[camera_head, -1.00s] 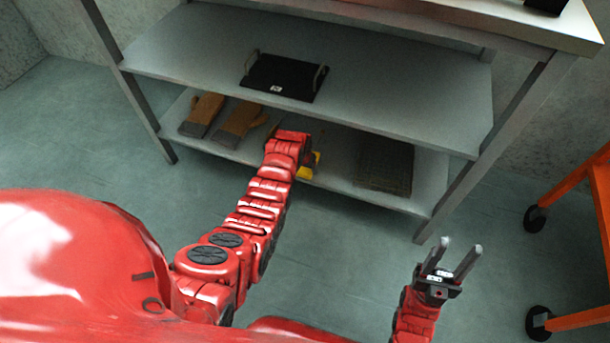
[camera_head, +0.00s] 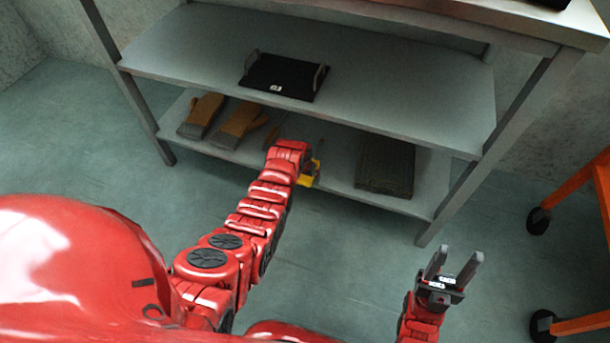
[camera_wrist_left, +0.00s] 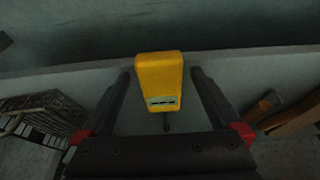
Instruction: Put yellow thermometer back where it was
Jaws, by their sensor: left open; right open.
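The yellow thermometer (camera_wrist_left: 159,78) lies on the lower shelf (camera_head: 336,179) close to its front edge. In the left wrist view it sits between the two spread fingers of my left gripper (camera_wrist_left: 160,88), with a gap on each side. A small grey display and a thin dark probe show on it. In the head view the thermometer (camera_head: 308,178) is partly hidden by my left wrist, and the left fingers are hidden there. My right gripper (camera_head: 455,262) is open and empty above the floor, to the right and in front of the shelf.
Brown gloves (camera_head: 237,124) lie on the lower shelf at left, and a dark mesh basket (camera_head: 385,166) stands at right. The upper shelf (camera_head: 400,90) overhangs and holds a black tray (camera_head: 284,77). An orange cart (camera_head: 580,190) stands at right.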

